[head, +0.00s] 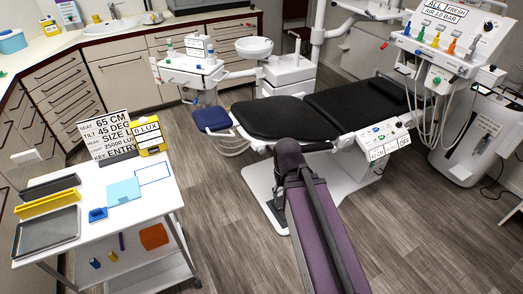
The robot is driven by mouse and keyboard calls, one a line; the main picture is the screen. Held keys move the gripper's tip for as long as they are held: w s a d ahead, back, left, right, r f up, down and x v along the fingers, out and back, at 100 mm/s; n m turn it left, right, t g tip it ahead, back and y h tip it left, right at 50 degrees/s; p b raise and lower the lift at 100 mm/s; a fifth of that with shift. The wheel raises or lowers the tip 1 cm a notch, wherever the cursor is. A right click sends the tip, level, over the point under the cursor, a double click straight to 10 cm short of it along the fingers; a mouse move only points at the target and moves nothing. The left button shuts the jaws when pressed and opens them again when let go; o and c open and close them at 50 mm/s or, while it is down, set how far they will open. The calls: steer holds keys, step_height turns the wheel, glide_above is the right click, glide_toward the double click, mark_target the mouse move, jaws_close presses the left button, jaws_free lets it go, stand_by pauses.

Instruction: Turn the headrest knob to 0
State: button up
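The headrest knob cannot be singled out. A control panel (372,143) on the near side of the dental chair (345,100) carries small coloured controls and a pale dial, too small to read settings from. White labels (390,147) below them include one reading OFF. A white sign (104,135) on the cart lists settings such as seat 65 CM and tilt 45 DEG. My purple arm (325,230) rises from the bottom edge, and its dark joint ends left of the panel, in front of the chair. My gripper does not show.
A white cart (150,200) with trays stands at the left. A delivery unit (440,45) with hanging hoses stands at the right. A blue stool seat (211,117) is beside the chair. Wooden floor (430,230) is clear at the lower right.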

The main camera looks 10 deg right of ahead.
steer(key=w+f+n+b, duration=0.2)
steer(key=w+n, duration=0.3)
steer(key=w, duration=0.7)
steer(key=w+f+n+b, duration=0.3)
steer(key=w+n, duration=0.2)
steer(key=w, duration=0.7)
steer(key=n+b, duration=0.4)
steer(key=n, duration=0.8)
glide_above(261, 147)
steer(key=shift+f, duration=1.75)
steer(key=shift+s+f, duration=0.1)
steer(key=shift+f, duration=0.1)
step_height(261, 147, down, 13)
steer(key=b, duration=1.3)
steer(key=shift+f, duration=0.2)
steer(key=shift+d, duration=0.1)
jaws_close()
